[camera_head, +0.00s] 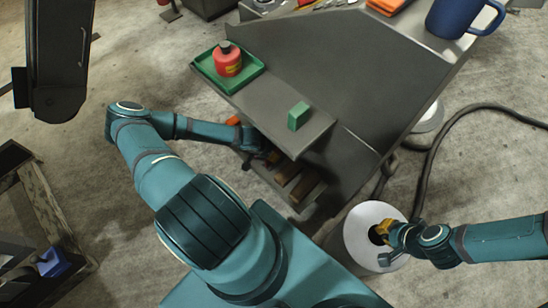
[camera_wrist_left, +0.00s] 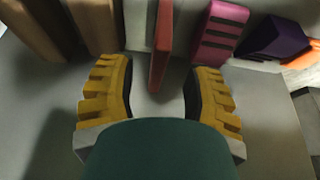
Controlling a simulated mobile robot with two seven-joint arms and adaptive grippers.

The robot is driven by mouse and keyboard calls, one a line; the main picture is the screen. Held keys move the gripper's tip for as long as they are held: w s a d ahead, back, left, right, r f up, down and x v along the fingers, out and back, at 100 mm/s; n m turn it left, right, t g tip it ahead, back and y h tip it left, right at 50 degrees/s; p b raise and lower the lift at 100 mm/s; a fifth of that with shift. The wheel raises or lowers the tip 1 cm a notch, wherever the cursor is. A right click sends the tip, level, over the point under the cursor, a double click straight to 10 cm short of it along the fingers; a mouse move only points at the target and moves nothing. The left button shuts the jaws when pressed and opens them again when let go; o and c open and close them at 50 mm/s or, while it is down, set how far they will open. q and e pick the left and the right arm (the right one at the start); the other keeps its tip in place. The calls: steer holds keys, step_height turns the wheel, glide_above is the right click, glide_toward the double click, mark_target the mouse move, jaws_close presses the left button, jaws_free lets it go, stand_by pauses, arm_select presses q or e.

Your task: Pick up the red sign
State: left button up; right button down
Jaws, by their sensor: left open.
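A thin red upright plate, seen edge-on, looks like the red sign (camera_wrist_left: 163,42). It stands among other things in the left wrist view, and its face is hidden. My left gripper (camera_wrist_left: 157,72) is open with yellow ridged fingers. The plate's near end shows between the fingertips, with a gap on each side. In the head view my left gripper (camera_head: 268,155) reaches in under the grey shelf and is partly hidden, and I cannot make out the sign there. My right gripper (camera_head: 388,231) is over a white roll; its opening is unclear.
Beside the plate stand brown blocks (camera_wrist_left: 98,25) on the left and a pink slotted piece (camera_wrist_left: 218,35) and purple piece (camera_wrist_left: 272,40) on the right. Above, the grey shelf (camera_head: 262,112) holds a green tray (camera_head: 253,80) with a red bottle and a green block (camera_head: 298,116).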

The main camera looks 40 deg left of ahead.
mark_target(274, 150)
arm_select(q)
steer(key=shift+w+d, duration=0.15)
steer(key=shift+w, duration=0.75)
steer(key=shift+b+x, duration=0.75)
steer(key=shift+x, duration=1.75)
steer(key=shift+f+b, duration=0.25)
steer(key=shift+b, duration=0.15)
jaws_close()
